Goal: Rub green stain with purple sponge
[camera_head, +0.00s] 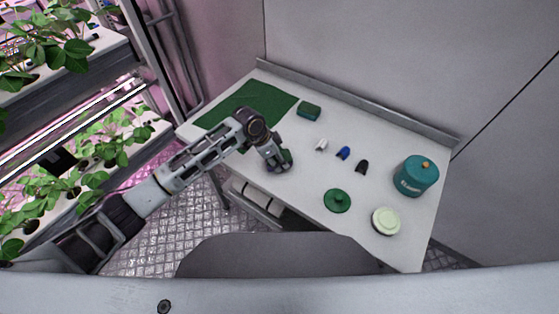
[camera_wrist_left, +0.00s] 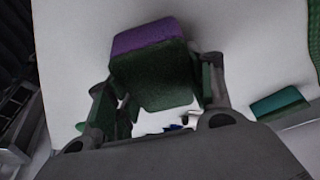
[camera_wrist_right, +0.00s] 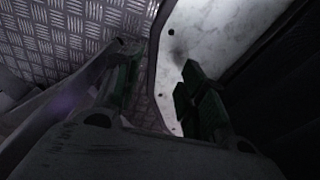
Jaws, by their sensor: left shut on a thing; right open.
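My left gripper (camera_head: 280,161) is low over the near left edge of the white table (camera_head: 300,170). In the left wrist view its fingers are shut on a sponge with a purple layer (camera_wrist_left: 148,35) and a dark green layer (camera_wrist_left: 155,78). In the head view the gripper mostly hides this sponge, and I cannot tell whether it touches the table. I cannot make out a green stain in any view. My right gripper (camera_wrist_right: 163,85) is open and empty in the right wrist view, away from the table top; the head view does not show it.
A dark green mat (camera_head: 245,104) covers the table's left end, with a teal-green block (camera_head: 309,109) beside it. Small white (camera_head: 321,145), blue (camera_head: 344,153) and black (camera_head: 361,167) items, a green lid (camera_head: 337,201), a pale round container (camera_head: 386,221) and a teal canister (camera_head: 414,177) stand to the right.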

